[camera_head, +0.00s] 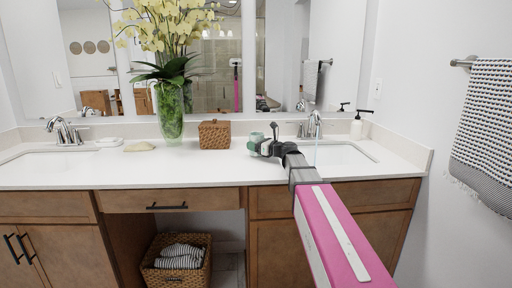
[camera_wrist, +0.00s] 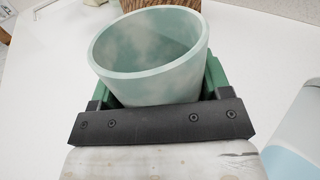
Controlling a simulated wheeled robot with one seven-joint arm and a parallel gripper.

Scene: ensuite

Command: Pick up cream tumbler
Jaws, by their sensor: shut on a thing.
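A tumbler (camera_wrist: 150,55), pale mint green and mottled rather than plainly cream, sits between the green fingers of my gripper (camera_wrist: 155,90) in the wrist view. Its open rim faces up and it looks empty; its lower part is hidden behind the dark gripper bar. In the head view the tumbler (camera_head: 255,139) is small, at the tip of my gripper (camera_head: 262,147), over the white counter between the woven box and the right basin. My gripper is shut on it. I cannot tell whether its base touches the counter.
A brown woven box (camera_head: 214,134) stands just left of the tumbler. A glass vase of flowers (camera_head: 170,112) stands farther left. A faucet (camera_head: 314,124) and soap bottle (camera_head: 358,127) are at the right.

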